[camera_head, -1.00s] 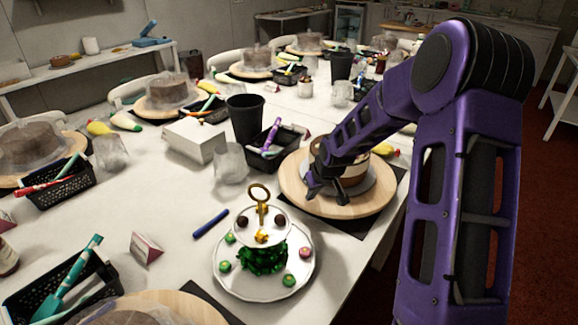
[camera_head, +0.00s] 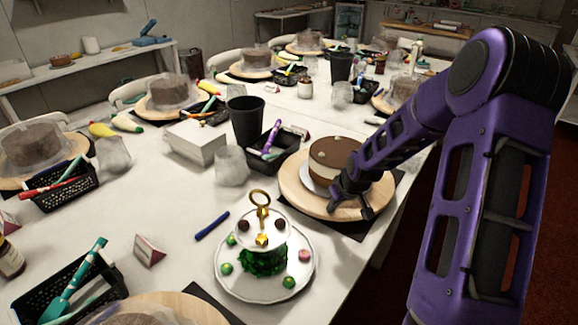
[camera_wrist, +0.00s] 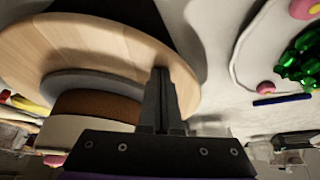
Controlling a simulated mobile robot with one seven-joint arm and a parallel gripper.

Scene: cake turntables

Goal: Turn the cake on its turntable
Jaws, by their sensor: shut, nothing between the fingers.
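The cake (camera_head: 333,158) has a brown top and a pale side and stands on a grey disc on the round wooden turntable (camera_head: 299,194). My gripper (camera_head: 349,208) is shut and empty at the near side of the turntable, in front of the cake. In the wrist view the shut fingers (camera_wrist: 161,100) lie over the wooden turntable (camera_wrist: 95,35), beside the grey disc (camera_wrist: 95,86) and the cake (camera_wrist: 95,105). I cannot tell whether the fingertips touch the wood. My gripper and forearm hide the right part of the cake.
A tiered stand (camera_head: 264,275) with sweets and a gold ring handle stands close in front. A black cup (camera_head: 246,120), a black basket (camera_head: 280,150), a clear glass (camera_head: 232,167) and a white box (camera_head: 195,142) stand left of the turntable. A blue pen (camera_head: 212,226) lies on open table.

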